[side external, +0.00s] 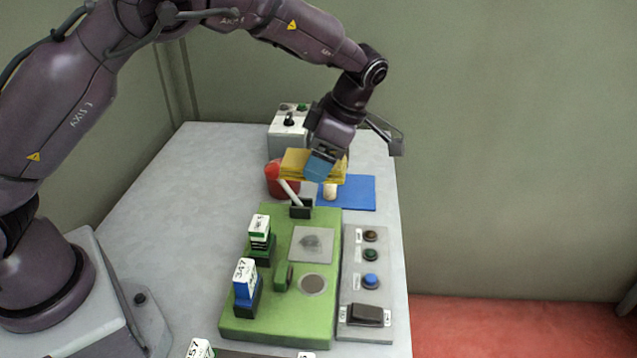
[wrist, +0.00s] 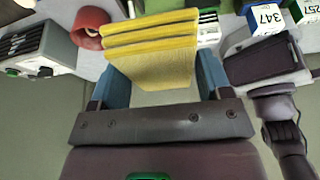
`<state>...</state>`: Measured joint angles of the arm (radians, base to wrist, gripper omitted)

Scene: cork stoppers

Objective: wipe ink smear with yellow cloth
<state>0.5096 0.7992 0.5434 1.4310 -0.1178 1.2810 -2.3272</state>
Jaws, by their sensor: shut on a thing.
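In the wrist view the cloth (wrist: 150,60) hangs in layers between the blue fingers. The ink smear (side external: 311,242) is a dark grey smudge on a light grey square plate (side external: 325,234) set in the green board (side external: 270,325). The cloth is apart from the smear, behind it and higher up.
A lever with a red knob (side external: 271,171) stands close to the cloth, near a red cup (side external: 283,189). A beige cork (side external: 330,191) stands at the blue mat (side external: 360,192). Numbered blocks (side external: 245,282) rise left of the plate; a button panel (side external: 367,290) lies right.

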